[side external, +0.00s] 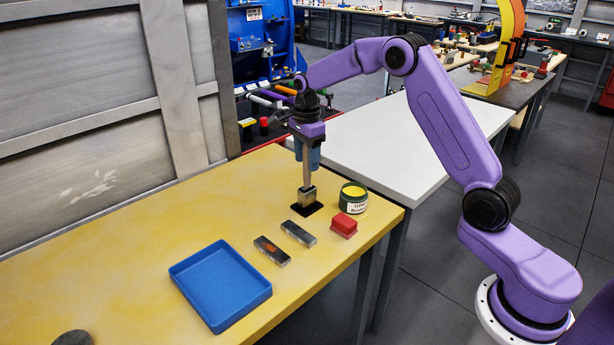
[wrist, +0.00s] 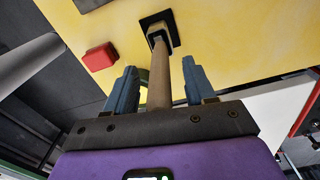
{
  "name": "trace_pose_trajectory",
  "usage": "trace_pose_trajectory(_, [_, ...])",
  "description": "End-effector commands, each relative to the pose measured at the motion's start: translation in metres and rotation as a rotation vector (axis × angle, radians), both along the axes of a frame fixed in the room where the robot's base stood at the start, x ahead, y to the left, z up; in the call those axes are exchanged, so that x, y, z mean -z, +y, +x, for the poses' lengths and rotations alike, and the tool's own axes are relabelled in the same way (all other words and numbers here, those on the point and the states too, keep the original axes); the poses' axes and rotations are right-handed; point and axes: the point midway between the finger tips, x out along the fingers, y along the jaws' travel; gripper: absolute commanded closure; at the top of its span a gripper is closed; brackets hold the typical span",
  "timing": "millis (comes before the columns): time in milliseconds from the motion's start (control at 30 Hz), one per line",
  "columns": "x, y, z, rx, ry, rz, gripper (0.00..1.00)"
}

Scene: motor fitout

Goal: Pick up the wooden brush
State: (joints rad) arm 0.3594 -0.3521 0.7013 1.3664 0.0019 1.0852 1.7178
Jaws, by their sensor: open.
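The wooden brush (side external: 307,173) stands upright, its brown handle pointing up and its wider, pale lower end on a small black square pad (side external: 313,209). In the wrist view the handle (wrist: 160,85) runs between my fingers, from the palm side down to the pad (wrist: 172,30). My gripper (side external: 308,160) is above the table over the brush, pointing down. Its two blue fingers (wrist: 160,88) are open on either side of the handle, with a visible gap on each side in the wrist view. The top of the handle is hidden by the gripper.
A green-and-yellow tin (side external: 353,199) and a red block (side external: 344,226) are right of the brush. Two dark small bars (side external: 298,233) (side external: 271,251) lie in front. A blue tray (side external: 221,285) sits further front-left on the yellow table (side external: 130,255). The table's left part is mostly clear.

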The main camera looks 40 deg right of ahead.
Motion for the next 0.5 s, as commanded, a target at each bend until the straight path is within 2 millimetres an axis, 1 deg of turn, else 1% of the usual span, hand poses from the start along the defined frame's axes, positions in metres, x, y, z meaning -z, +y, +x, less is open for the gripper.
trace_pose_trajectory(200, [0.0009, 0.0002, -0.0001, 0.0, 0.0, 0.0, 0.46])
trace_pose_trajectory(233, [0.0009, 0.0002, 0.0, 0.0, 0.0, 0.0, 0.52])
trace_pose_trajectory(267, [0.0009, 0.0002, 0.0, 0.0, 0.0, 0.0, 0.62])
trace_pose_trajectory(300, [0.0008, 0.0002, 0.0, 0.0, 0.0, 0.0, 0.75])
trace_pose_trajectory(367, [0.0007, 0.0001, 0.0, 0.0, 0.0, 0.0, 0.95])
trace_pose_trajectory(400, [0.0007, 0.0001, 0.0, 0.0, 0.0, 0.0, 1.0])
trace_pose_trajectory(500, [0.0005, 0.0002, 0.0001, 0.0, -0.001, 0.0, 1.0])
